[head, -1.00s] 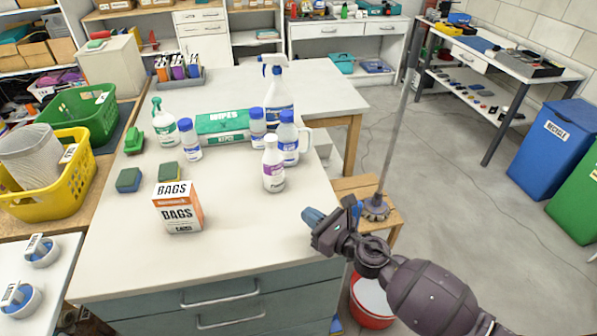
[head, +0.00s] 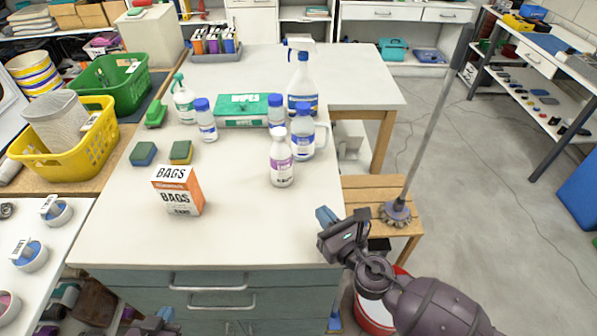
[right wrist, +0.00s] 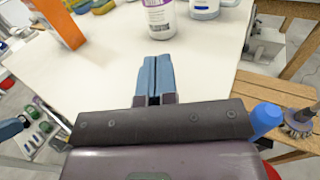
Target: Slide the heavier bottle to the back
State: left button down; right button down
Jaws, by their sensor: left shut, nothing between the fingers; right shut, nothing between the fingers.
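Several bottles stand upright on the white-topped counter (head: 240,235). Nearest is a white bottle with a purple label (head: 281,162), also at the top of the right wrist view (right wrist: 163,18). Just behind it is a blue-capped jug with a handle (head: 302,138). Farther back are a large spray bottle (head: 302,88), two small blue-capped bottles (head: 206,122) (head: 276,112) and a green-topped spray bottle (head: 184,103). Which is heavier cannot be seen. My right gripper (head: 325,217) is shut and empty at the counter's right front, apart from the bottles. My left gripper (head: 152,323) is shut at the bottom edge, in front of the drawers.
A wooden stool (head: 368,194) with a long-handled brush (head: 397,211) stands right. The counter's front is clear.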

aim_at(287, 169)
jog(key=shift+w+a, duration=0.2)
jog(key=shift+a, duration=0.05)
jog(key=x, duration=1.3)
jog(key=shift+w+a+b, duration=0.1)
jog(key=shift+w+b, duration=0.05)
jog(key=shift+b, duration=0.15)
jog(key=b+x, duration=0.1)
jog(key=x, duration=0.2)
jog(key=b+x, duration=0.1)
jog(key=x, duration=0.2)
jog(key=b+x, duration=0.1)
jog(key=x, duration=0.2)
jog(key=shift+w+a+f, duration=0.15)
jog(key=shift+w+f, duration=0.15)
jog(key=shift+w, duration=0.05)
jog(key=shift+w+a+b, duration=0.15)
jog(key=shift+w+b, duration=0.15)
jog(key=shift+b, duration=0.05)
jog(key=shift+w+a+r, duration=0.15)
jog(key=shift+w+r, duration=0.05)
jog(key=shift+w, duration=0.05)
